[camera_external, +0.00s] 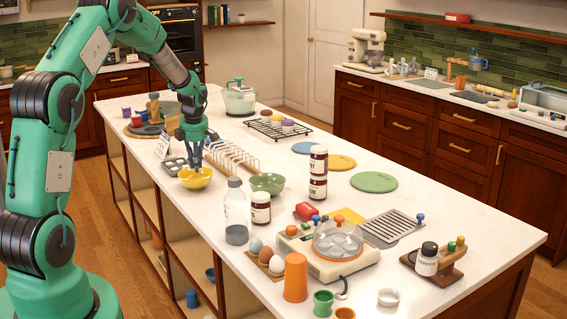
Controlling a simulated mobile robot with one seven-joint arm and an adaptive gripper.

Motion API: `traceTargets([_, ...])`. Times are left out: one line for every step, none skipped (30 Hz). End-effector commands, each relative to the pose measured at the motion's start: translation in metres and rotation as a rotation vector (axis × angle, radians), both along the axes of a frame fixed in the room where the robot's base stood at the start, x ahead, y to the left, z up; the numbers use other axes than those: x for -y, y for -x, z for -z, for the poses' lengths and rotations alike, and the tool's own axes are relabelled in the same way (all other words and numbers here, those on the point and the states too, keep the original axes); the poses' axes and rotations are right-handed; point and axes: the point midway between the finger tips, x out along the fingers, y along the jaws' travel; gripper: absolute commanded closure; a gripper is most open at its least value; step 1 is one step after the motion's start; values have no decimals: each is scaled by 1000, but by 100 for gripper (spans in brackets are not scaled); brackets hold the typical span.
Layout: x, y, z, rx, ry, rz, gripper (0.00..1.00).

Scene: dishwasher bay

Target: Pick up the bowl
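A yellow bowl (194,180) stands upright near the left edge of the white island counter. My gripper (195,166) points straight down over this bowl, with its dark blue fingertips at or just above the rim. I cannot tell whether the fingers touch the bowl, or how far apart they are. A green bowl (267,184) stands on the counter to the right of the yellow one, clear of my gripper.
A wooden dish rack (232,158) is close behind and right of the gripper. A muffin tin (176,164) sits just left of it. A clear bottle (236,213) and a dark jar (261,208) stand in front. Counter room is free around the green disc (374,182).

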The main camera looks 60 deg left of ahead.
Motion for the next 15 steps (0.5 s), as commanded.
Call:
traceTargets([-2,0,8,-1,1,0,87])
traceTargets([-3,-1,11,-1,1,0,87])
traceTargets([-4,-1,14,-1,0,0,87])
traceTargets([-4,-1,17,-1,0,0,87])
traceTargets([-5,-1,19,-1,0,0,87])
traceTargets([-5,-2,21,-1,1,1,87])
traceTargets([-6,-2,22,-1,0,1,87])
traceTargets([-6,-2,23,0,0,1,87])
traceTargets([-6,-2,24,0,0,1,87])
traceTargets([-6,-2,24,0,0,1,87])
traceTargets([-6,-2,24,0,0,1,87])
traceTargets([-6,-2,24,0,0,1,87])
traceTargets([-6,-2,24,0,0,1,87])
traceTargets([-6,-2,24,0,0,1,87])
traceTargets([-6,-2,24,0,0,1,87])
